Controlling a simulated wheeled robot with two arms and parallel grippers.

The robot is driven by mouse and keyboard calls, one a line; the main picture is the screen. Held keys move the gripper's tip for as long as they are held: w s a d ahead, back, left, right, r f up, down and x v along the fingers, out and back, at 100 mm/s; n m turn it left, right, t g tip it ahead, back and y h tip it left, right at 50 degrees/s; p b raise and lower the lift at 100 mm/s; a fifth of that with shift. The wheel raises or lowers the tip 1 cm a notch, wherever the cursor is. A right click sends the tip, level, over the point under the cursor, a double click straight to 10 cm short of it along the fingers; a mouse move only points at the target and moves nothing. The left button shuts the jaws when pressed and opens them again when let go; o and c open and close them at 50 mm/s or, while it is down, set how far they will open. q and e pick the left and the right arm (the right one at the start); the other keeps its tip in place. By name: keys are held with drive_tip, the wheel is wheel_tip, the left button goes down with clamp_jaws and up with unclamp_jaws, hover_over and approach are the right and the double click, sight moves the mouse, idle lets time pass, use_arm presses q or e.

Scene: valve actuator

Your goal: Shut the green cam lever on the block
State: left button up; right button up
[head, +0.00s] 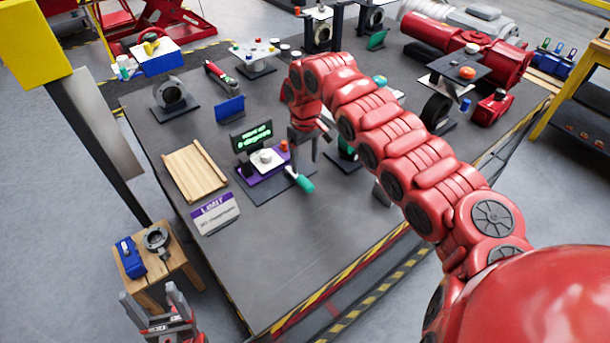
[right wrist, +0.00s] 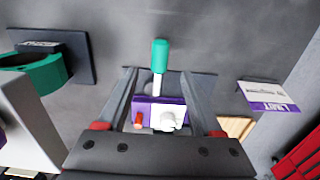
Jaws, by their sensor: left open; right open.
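The green cam lever (head: 305,183) sticks out from the purple block (head: 250,174) toward the front right of its dark plate, on a silver shank. In the right wrist view the green lever (right wrist: 160,55) points away, with the purple block (right wrist: 148,103) behind the fingers. My right gripper (head: 306,158) is open and empty, above and behind the lever. In the right wrist view its fingers (right wrist: 160,72) frame the shank and block without visible contact. My left gripper (head: 150,297) is open and empty, off the table at the bottom left.
A display with green text (head: 251,137) stands behind the block, and an orange knob (head: 284,146) beside it. A wooden tray (head: 195,172) and a LIMIT sign (head: 215,214) lie to the left. The table front is clear. A green ring (right wrist: 40,76) shows at the wrist view's left.

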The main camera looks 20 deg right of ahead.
sight(305, 181)
wheel_tip(305, 181, down, 8)
drive_tip(key=shift+f+p, duration=0.25)
drive_tip(key=shift+p, duration=0.75)
drive_tip(key=shift+c, duration=0.3)
clamp_jaws()
idle(0.4)
